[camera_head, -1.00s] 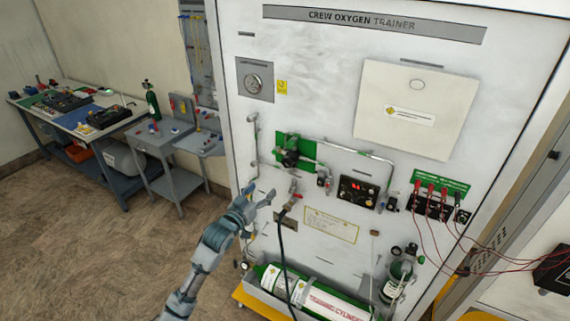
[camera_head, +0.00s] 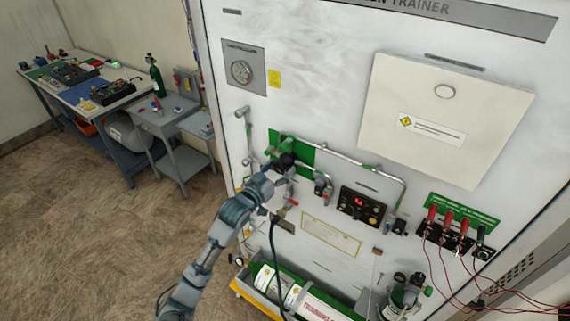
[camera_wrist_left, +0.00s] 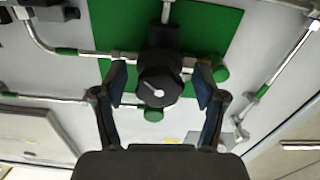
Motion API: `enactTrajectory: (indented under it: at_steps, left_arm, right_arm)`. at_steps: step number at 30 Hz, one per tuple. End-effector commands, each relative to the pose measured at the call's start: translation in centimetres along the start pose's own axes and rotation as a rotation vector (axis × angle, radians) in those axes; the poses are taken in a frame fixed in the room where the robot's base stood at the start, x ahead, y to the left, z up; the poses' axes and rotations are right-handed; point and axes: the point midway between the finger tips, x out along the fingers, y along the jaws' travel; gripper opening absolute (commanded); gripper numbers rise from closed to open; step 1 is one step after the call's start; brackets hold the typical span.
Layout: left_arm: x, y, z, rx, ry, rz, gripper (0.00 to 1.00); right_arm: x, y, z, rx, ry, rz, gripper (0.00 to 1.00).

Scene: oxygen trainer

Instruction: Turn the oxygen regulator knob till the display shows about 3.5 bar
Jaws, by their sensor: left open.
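The oxygen regulator knob (camera_wrist_left: 159,86) is round and black with a white pointer mark. In the left wrist view it sits between the two fingers of my open left gripper (camera_wrist_left: 160,100); I cannot tell whether either finger touches it. In the head view my left gripper (camera_head: 274,171) is at the regulator and partly hides it, in front of the green backing plate (camera_head: 302,155). The display (camera_head: 360,203) shows red digits too small to read. My right gripper is not in view.
Steel pipes (camera_head: 345,160) run across the white panel near the regulator. A hose with a red-handled valve (camera_head: 291,203) is just below. Red leads (camera_head: 432,215) plug in at the right. A green and white cylinder (camera_head: 265,277) lies at the bottom.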

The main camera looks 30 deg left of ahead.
Motion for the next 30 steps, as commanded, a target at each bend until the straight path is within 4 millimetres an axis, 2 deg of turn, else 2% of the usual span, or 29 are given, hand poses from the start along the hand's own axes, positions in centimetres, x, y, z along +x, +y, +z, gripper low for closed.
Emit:
enactTrajectory:
  at_steps: [6, 8, 12, 14, 18, 24, 30]
  left_arm:
    - [0.06, -0.01, 0.04, 0.0, -0.001, 0.0, 0.71]
    - [0.14, 0.0, 0.07, 0.0, -0.001, 0.0, 0.59]
    - [0.27, 0.04, 0.11, 0.001, -0.002, -0.001, 0.24]
    - [0.28, 0.03, 0.12, 0.001, -0.003, -0.002, 0.11]
    - [0.28, -0.07, 0.12, 0.028, -0.003, -0.001, 0.11]
    - [0.27, -0.15, 0.1, 0.241, -0.003, 0.0, 0.11]
    - [0.28, -0.17, 0.1, 0.267, -0.002, -0.001, 0.11]
  right_arm:
    - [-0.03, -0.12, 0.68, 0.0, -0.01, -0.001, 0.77]
    - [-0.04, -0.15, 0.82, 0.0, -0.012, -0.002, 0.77]
    - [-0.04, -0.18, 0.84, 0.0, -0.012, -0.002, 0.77]
    - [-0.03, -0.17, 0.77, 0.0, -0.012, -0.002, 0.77]
    - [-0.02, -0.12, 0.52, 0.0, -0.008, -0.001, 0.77]
    - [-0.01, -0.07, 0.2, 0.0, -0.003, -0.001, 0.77]
    - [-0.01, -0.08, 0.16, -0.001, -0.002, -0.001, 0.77]
